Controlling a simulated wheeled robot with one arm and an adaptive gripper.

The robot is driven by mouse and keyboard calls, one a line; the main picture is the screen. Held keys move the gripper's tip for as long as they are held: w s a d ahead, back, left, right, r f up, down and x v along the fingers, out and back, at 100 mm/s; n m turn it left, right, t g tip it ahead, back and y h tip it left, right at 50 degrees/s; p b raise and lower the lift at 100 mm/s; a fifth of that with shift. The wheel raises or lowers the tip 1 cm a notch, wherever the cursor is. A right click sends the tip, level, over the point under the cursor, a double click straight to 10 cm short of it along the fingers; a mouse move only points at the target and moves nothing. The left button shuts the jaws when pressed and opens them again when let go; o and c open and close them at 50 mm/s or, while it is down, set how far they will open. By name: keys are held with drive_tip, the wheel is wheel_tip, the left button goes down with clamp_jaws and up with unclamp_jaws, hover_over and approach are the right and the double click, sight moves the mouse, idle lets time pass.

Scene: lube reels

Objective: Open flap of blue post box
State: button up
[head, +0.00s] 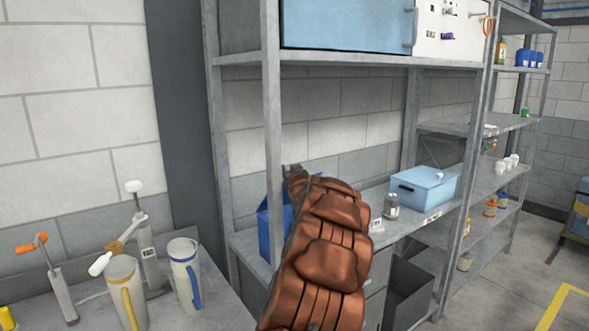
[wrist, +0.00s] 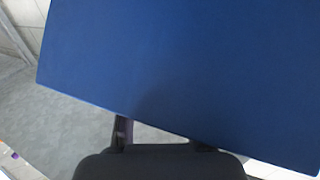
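The blue post box (head: 264,232) stands on the grey shelf, mostly hidden behind my arm in the head view. In the wrist view a large flat blue panel (wrist: 190,65) of it fills most of the picture, tilted, its lower edge sloping down to the right. I cannot tell whether this panel is the flap. My gripper (head: 293,171) is at the top of the box in the head view. In the wrist view my gripper (wrist: 163,132) shows two fingers apart with a gap between them. Their tips end at the panel's lower edge, hidden there; contact is unclear.
A light blue box (head: 423,188) and a small grey bottle (head: 391,206) stand right on the same shelf (head: 430,217). A shelf post (head: 272,130) rises just left of my gripper. Jugs (head: 186,272) stand on the bench at left.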

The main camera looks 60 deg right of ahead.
drive_tip(key=o, duration=0.4)
drive_tip(key=shift+w+a+f, duration=0.15)
drive_tip(key=shift+w+f, duration=0.25)
drive_tip(key=shift+f, duration=0.35)
drive_tip(key=shift+c, duration=0.2)
drive_tip(key=shift+v, duration=0.85)
drive_tip(key=shift+w+a+f, duration=0.1)
drive_tip(key=shift+a+f, duration=0.2)
drive_tip(key=shift+a, duration=0.4)
drive_tip(key=s+a+r, duration=0.2)
drive_tip(key=s+a, duration=0.4)
drive_tip(key=s, duration=0.1)
drive_tip(key=shift+a, duration=0.25)
drive_tip(key=shift+s, duration=0.1)
